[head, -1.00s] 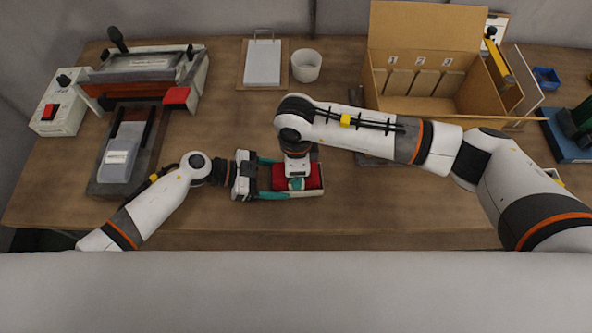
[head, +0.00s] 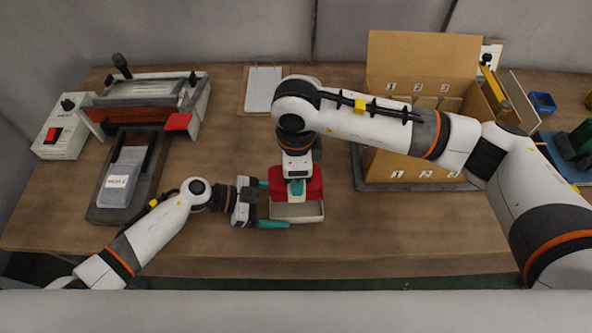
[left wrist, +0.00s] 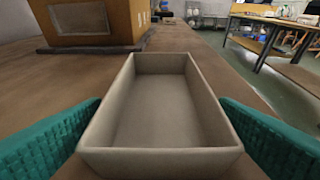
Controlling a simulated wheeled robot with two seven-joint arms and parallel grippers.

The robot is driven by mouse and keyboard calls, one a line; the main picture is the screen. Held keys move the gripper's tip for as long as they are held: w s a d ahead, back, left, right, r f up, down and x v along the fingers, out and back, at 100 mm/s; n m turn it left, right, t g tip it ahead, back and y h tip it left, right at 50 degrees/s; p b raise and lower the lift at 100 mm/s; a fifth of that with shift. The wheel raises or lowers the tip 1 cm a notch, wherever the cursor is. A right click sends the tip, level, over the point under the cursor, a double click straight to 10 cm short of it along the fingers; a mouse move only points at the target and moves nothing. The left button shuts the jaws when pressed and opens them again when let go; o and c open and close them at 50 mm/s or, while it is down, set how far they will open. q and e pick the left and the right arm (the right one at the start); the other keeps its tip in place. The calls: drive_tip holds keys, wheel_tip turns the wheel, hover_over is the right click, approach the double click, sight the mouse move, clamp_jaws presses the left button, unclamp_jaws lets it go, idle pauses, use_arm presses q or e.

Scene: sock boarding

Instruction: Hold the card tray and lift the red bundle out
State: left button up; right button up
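The beige card tray (head: 300,219) is on the table at front centre; it also shows in the left wrist view (left wrist: 155,165), where its inside is empty. My left gripper (head: 272,205) has its teal fingers along the tray's two long sides; in the left wrist view (left wrist: 160,125) they look pressed against the walls. The red bundle (head: 312,184) is above the tray and hides its far part in the head view. My right gripper (head: 296,187) points down and is shut on the bundle, a teal finger showing against the red. The bundle is outside the left wrist view.
An open cardboard box (head: 420,55) with numbered slots stands on a dark base at the back right. A sock press (head: 140,95) and its control box (head: 62,130) are at the left. A clipboard (head: 262,90) lies behind my right arm. Table around the tray is clear.

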use_arm(q)
drive_tip(key=shift+o, duration=0.9)
drive_tip(key=v, duration=1.2)
drive_tip(key=shift+a, duration=0.1)
